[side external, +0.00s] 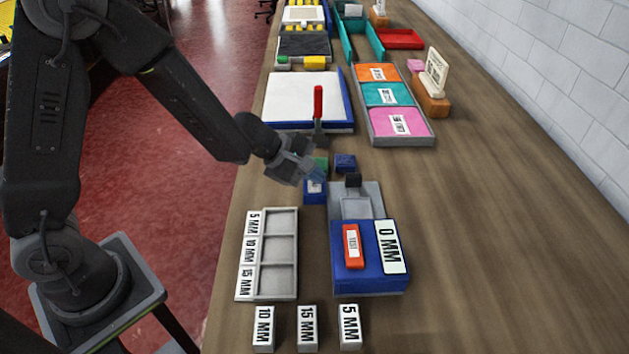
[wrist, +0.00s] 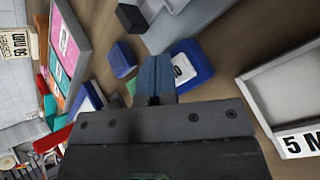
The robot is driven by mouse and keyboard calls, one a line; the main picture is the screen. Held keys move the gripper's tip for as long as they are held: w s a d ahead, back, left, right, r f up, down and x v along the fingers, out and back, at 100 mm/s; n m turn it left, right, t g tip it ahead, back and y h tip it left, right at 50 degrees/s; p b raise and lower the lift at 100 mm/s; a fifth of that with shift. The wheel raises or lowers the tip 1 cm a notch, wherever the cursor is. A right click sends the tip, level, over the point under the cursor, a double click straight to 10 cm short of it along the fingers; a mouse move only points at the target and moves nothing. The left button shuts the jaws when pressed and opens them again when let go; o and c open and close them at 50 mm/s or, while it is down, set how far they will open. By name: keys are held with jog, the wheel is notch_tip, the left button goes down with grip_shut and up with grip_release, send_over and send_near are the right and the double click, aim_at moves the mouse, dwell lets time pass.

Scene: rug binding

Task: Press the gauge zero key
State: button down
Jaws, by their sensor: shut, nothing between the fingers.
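The gauge (side external: 352,280) is a blue block with a grey top plate behind, a white panel reading "0 MM" (side external: 390,247) and a red key labelled "TEST" (side external: 352,246). A small separate blue box (side external: 316,197) with a white label stands at its back left. In the wrist view this blue box (wrist: 196,58) shows a white label (wrist: 183,67), its mark too small to be sure of. My gripper (side external: 318,175) is shut and empty, its tips over or just behind this box. In the wrist view the blue-grey fingertips (wrist: 156,72) are together beside the label; contact cannot be told.
A grey three-slot tray (side external: 279,255) marked 5, 10 and 15 MM lies left of the gauge. Several white labelled blocks stand in front. Behind are a small blue block (side external: 345,162), a red-handled tool (side external: 318,105) and a tray of coloured cards (side external: 395,102). The table's right side is clear.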

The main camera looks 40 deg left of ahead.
aim_at(314, 184)
jog(key=shift+r, duration=0.8)
jog(key=shift+r, duration=2.55)
